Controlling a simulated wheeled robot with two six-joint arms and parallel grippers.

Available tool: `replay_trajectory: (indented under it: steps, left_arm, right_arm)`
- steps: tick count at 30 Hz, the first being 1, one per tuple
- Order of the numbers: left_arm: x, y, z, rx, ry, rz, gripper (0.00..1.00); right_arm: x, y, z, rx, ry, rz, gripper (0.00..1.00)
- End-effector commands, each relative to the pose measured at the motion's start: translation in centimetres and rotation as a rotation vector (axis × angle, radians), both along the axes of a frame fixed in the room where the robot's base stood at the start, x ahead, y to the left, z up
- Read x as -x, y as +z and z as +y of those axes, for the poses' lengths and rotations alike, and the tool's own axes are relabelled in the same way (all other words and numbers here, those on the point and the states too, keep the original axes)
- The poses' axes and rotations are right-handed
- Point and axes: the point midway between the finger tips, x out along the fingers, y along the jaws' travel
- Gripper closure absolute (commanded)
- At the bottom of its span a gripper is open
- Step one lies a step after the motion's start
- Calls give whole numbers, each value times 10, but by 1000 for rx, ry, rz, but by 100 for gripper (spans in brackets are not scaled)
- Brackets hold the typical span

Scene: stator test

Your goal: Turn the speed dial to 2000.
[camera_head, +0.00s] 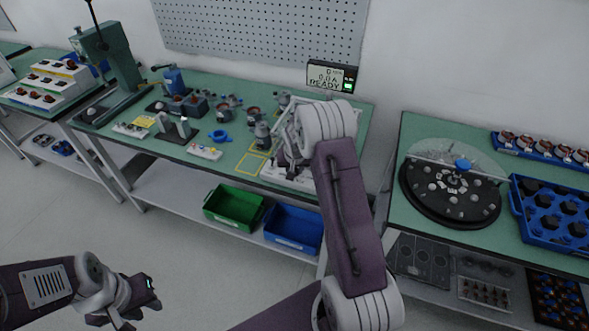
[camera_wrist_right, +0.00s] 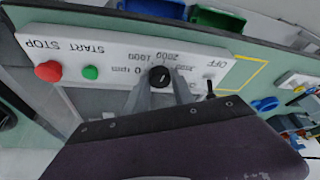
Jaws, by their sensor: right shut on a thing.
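The speed dial (camera_wrist_right: 159,77) is a black round knob with a short light mark, on a white panel (camera_wrist_right: 110,62) that appears upside down in the right wrist view. The labels 0 rpm, 1000, 2000 and 3000 surround it; I cannot tell exactly where the mark points. My right gripper (camera_wrist_right: 161,88) is shut on the dial, one finger on each side. In the head view my right arm hides most of the panel. The display (camera_head: 331,77) reads 0, 0.0 A and READY. My left gripper (camera_head: 146,292) hangs low at the left, away from the bench; its jaw opening is unclear.
A red STOP button (camera_wrist_right: 48,71), a green START button (camera_wrist_right: 90,72) and an OFF-labelled toggle switch (camera_wrist_right: 211,88) flank the dial. A green bin (camera_head: 234,207) and a blue bin (camera_head: 293,229) stand below. A round black turntable (camera_head: 450,192) sits on the right bench.

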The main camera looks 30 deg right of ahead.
Motion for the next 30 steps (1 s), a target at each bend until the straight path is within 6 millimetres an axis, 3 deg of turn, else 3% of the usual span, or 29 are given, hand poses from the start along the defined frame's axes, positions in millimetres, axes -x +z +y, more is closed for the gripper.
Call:
replay_trajectory:
  steps: [6, 7, 9, 20, 30]
  left_arm:
    - [0, 0, 0, 0, 0, 0, 71]
    - [0, 0, 0, 0, 0, 0, 71]
    - [0, 0, 0, 0, 0, 0, 71]
    - [0, 0, 0, 0, 0, 0, 71]
    - [0, -5, 0, 0, 0, 0, 71]
  right_arm:
    - [0, 0, 0, -1, -1, 1, 100]
    - [0, 0, 0, -1, -1, 1, 68]
    - [0, 0, 0, -1, -1, 2, 49]
    - [1, 5, 1, 0, 0, -1, 49]
    - [25, 69, 13, 0, 0, -2, 49]
